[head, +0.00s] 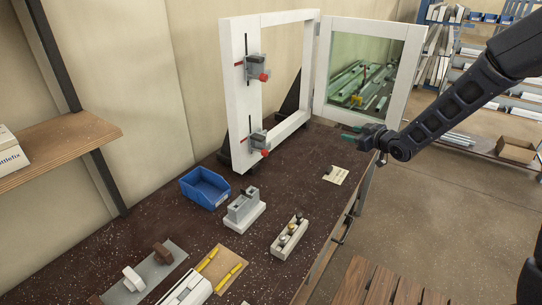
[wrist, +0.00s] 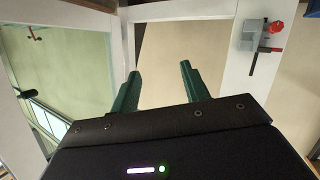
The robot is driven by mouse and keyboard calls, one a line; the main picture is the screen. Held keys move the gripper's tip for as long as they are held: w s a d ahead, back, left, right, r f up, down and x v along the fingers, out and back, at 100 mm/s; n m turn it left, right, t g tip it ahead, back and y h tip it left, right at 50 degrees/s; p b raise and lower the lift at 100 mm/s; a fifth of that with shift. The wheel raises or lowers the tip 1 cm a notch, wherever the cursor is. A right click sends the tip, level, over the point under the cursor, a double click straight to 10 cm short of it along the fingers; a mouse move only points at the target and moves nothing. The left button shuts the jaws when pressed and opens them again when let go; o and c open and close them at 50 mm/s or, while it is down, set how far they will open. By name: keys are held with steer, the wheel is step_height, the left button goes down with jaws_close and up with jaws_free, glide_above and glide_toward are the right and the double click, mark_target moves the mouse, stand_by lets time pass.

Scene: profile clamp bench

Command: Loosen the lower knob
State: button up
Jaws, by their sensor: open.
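A white upright frame (head: 237,95) on the bench carries two grey clamps on its left post. The upper clamp (head: 252,66) has a red knob (head: 264,76). The lower clamp (head: 255,139) has a red lower knob (head: 266,152), near the foot of the post. My gripper (head: 348,132) is open and empty, to the right of the lower clamp and well apart from it. In the wrist view its green fingers (wrist: 160,70) are spread with nothing between them. One clamp (wrist: 259,38) with a red knob (wrist: 276,26) shows there at top right; I cannot tell which.
A glazed white door (head: 318,70) stands open at the frame's right, close behind my gripper. A blue bin (head: 205,187), a grey block on a pale base (head: 244,209) and a knob rack (head: 289,238) stand on the bench (head: 150,225). The bench between gripper and lower clamp looks mostly clear.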

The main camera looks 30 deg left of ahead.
steer(key=s+a+f+n+g+y, duration=0.3)
steer(key=s+a+f+g, duration=0.15)
steer(key=s+a, duration=0.4)
steer(key=n+g+y, duration=0.2)
steer(key=g, duration=0.1)
glide_toward(267, 153)
steer(key=a, duration=0.8)
steer(key=shift+s+a+f, duration=0.1)
steer(key=shift+s+a, duration=0.1)
steer(key=shift+c, duration=0.3)
steer(key=c, duration=0.9)
